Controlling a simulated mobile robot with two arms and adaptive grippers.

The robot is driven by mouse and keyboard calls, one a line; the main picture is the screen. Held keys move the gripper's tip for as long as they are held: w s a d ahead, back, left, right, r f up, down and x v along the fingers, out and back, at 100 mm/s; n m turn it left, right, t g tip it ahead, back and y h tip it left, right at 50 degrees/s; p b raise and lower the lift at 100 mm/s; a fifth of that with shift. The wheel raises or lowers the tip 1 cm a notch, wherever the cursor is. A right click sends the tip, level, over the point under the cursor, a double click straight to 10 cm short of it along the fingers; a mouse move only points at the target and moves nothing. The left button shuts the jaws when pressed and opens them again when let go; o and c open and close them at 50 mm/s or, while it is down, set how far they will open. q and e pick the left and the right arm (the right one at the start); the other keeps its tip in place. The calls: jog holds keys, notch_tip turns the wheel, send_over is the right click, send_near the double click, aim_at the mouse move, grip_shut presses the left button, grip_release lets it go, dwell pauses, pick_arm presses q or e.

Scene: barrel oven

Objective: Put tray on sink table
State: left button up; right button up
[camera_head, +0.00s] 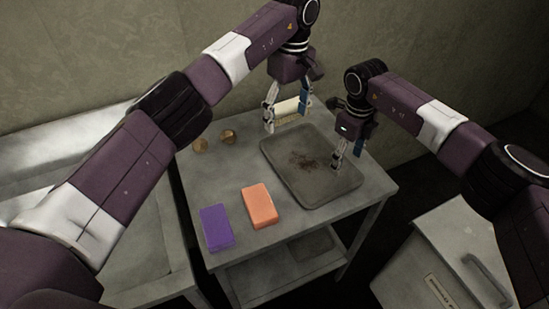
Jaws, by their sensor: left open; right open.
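The grey tray (323,190) lies flat on the metal table (210,176). It has a dark brown smear (304,160) in its middle. My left gripper (286,121) is open above the tray's far left edge. A pale cream piece shows between its fingers; I cannot tell whether it is part of the gripper. My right gripper (347,160) is open at the tray's right side, its fingertips close to the rim. I cannot tell whether they touch it.
An orange sponge (262,206) and a purple sponge (216,228) lie left of the tray. Two small brownish round things (228,136) sit at the back left. A sink-like basin (150,240) stands left, and a grey cabinet with a handle (487,277) stands right.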

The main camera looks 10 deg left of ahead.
notch_tip(320, 180, up, 12)
jog(key=shift+s+a, duration=0.3)
dwell(0.4)
jog(key=shift+f, duration=0.1)
dwell(0.3)
